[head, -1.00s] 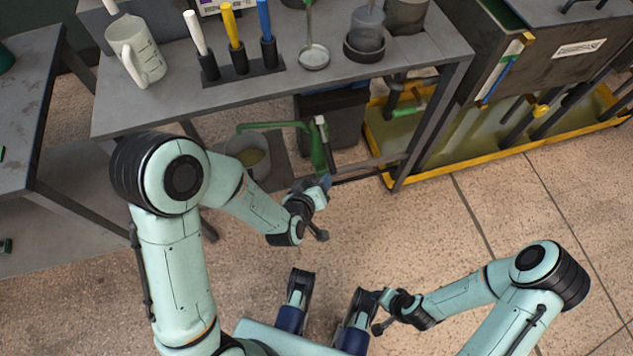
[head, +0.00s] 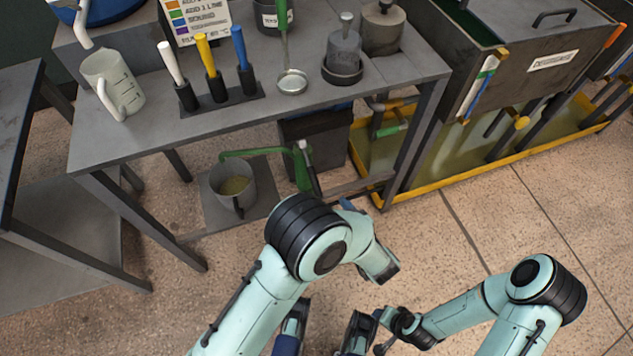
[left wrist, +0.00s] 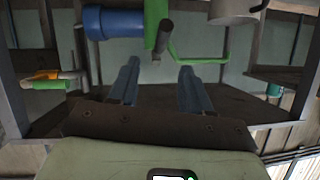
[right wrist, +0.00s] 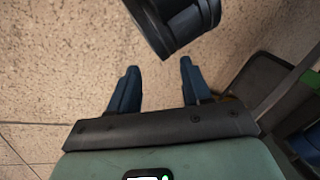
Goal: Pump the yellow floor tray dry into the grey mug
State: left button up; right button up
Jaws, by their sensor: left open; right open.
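The yellow floor tray (head: 440,187) lies on the floor at right in the head view, with murky olive liquid in it. The grey mug (head: 220,198) stands under the shelf table, below the green spout (head: 240,153), with yellowish liquid inside. The green pump (head: 300,172) has a dark lever with a pale end (head: 306,158). My left gripper (left wrist: 160,85) is open and empty; in its view the lever (left wrist: 163,38) appears above the gap between its fingers. In the head view its arm mostly hides it. My right gripper (right wrist: 160,70) is open and empty above the floor.
A dark bin (head: 322,140) stands behind the pump. A tank (head: 535,70) stands over the tray. The front floor is clear.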

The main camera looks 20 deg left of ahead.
aim_at(318, 187)
pick_arm(q)
jog(key=b+x, duration=0.3)
jog(key=x, duration=0.7)
jog(key=shift+a+f, duration=0.2)
jog(key=shift+f, duration=0.05)
jog(key=shift+x, duration=0.95)
jog(key=shift+w+a+b, duration=0.25)
jog(key=shift+b, duration=0.05)
pick_arm(e)
jog(key=shift+t+h, duration=0.4)
jog(key=w+f, duration=0.1)
jog(key=d+f, duration=0.1)
jog(key=f, duration=0.1)
jog(key=w+d+f, duration=0.1)
jog(key=shift+w+d+f, duration=0.25)
jog(key=shift+w+f, duration=0.05)
pick_arm(q)
jog(key=shift+c, duration=0.4)
grip_shut()
